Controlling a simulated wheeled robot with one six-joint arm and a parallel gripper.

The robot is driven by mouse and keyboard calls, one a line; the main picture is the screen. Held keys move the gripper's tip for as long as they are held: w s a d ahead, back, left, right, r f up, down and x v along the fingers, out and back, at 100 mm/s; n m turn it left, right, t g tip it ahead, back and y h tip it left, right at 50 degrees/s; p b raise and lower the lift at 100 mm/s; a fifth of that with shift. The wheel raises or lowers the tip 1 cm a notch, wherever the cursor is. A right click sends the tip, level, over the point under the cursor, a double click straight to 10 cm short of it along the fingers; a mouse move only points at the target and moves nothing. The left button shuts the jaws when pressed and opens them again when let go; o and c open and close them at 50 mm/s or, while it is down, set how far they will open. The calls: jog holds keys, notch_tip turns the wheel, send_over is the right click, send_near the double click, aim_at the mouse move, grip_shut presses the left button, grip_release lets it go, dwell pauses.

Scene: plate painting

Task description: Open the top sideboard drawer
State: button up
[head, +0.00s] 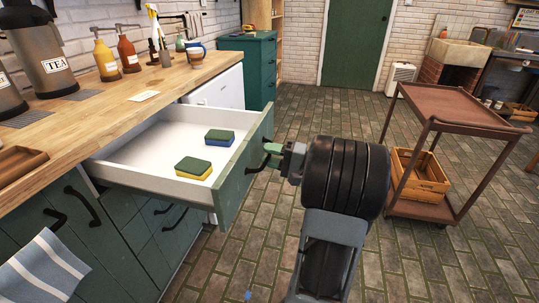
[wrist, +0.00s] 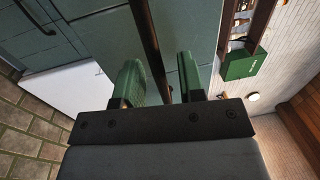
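The top sideboard drawer (head: 155,180) is pulled far out below the wooden worktop, its white inside showing. Its green front (head: 243,172) faces right and carries a dark bar handle (head: 259,163). My gripper (head: 272,154) is at this handle. In the wrist view, the handle (wrist: 150,45) runs between the two green fingers of my gripper (wrist: 160,80). The fingers stand apart, with a gap beside the bar, so the gripper looks open around the handle. Two sponges, one green and blue (head: 219,138) and one green and yellow (head: 193,169), lie in the drawer.
The worktop (head: 120,110) holds flasks, bottles and a cup (head: 196,53). A brown trolley (head: 460,108) with a wooden crate stands right. Tiled floor lies clear between.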

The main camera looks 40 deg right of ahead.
jog(key=p+v, duration=0.2)
jog(key=v, duration=1.1)
jog(key=shift+d, duration=0.2)
jog(key=shift+s, duration=0.15)
